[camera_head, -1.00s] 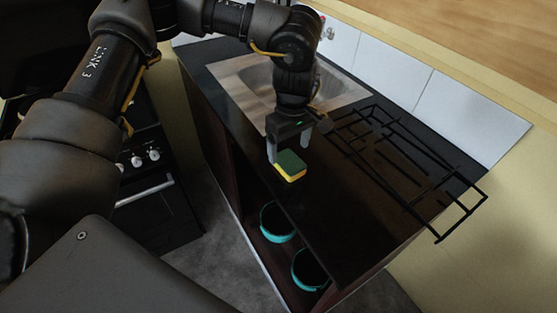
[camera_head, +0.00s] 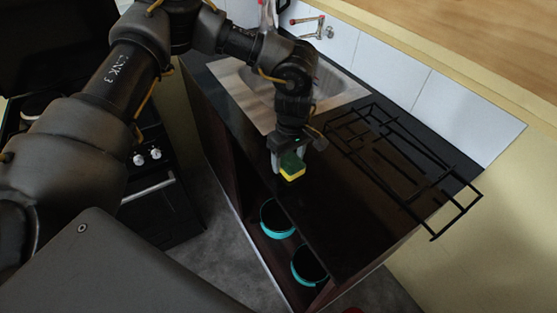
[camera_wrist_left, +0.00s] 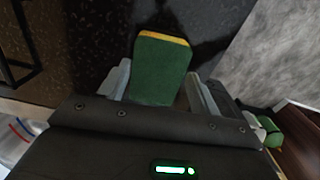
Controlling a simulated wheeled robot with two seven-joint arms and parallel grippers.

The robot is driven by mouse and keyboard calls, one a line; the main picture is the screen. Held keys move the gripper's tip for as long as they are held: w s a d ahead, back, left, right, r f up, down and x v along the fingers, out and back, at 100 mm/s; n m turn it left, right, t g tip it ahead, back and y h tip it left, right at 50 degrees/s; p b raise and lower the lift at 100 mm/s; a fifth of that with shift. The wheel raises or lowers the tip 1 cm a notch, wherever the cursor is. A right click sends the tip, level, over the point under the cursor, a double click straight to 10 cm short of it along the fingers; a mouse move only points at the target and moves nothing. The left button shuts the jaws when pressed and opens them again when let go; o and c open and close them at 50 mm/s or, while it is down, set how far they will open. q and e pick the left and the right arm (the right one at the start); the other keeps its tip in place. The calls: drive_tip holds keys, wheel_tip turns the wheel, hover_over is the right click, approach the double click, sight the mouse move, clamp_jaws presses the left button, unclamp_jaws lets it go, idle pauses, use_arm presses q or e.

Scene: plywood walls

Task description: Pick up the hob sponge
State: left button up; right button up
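The hob sponge (camera_head: 292,168), green with a yellow layer, is at my left gripper (camera_head: 288,160) over the dark countertop near its front edge. In the left wrist view the sponge (camera_wrist_left: 160,70) sits between the two grey fingers of the left gripper (camera_wrist_left: 162,88), its green face toward the camera and a yellow edge at the far end. The fingers are closed in on its two sides. The sponge looks tilted and seems lifted off the counter, with a dark shadow beside it. My right gripper is not in view.
A black wire rack (camera_head: 405,165) lies on the counter to the right. A metal sink (camera_head: 245,92) with a tap (camera_head: 312,28) is behind. Two teal-rimmed pots (camera_head: 277,218) (camera_head: 309,265) stand in the open shelf below. A stove (camera_head: 160,200) is at left.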

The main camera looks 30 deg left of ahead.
use_arm(q)
drive_tip(key=shift+d, duration=0.25)
drive_tip(key=c, duration=0.6)
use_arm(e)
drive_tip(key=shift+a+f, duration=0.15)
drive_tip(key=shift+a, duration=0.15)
use_arm(q)
drive_tip(key=shift+a+r, duration=0.15)
drive_tip(key=shift+w+r, duration=0.1)
drive_tip(key=shift+r, duration=0.05)
wheel_tip(320, 180, up, 2)
drive_tip(key=shift+r+b, duration=0.15)
drive_tip(key=shift+b, duration=0.8)
drive_tip(key=s+a+r, duration=0.2)
drive_tip(key=s+r, duration=0.1)
drive_tip(key=s, duration=0.1)
drive_tip(key=s+a+r+b, duration=0.1)
drive_tip(key=s+a+r, duration=0.1)
drive_tip(key=s+r, duration=0.1)
drive_tip(key=s+a+r+b, duration=0.1)
drive_tip(key=s+a+r, duration=0.2)
drive_tip(key=s+r, duration=0.1)
drive_tip(key=shift+s, duration=0.6)
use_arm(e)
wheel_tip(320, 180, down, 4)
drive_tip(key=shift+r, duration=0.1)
use_arm(q)
drive_tip(key=shift+r, duration=0.1)
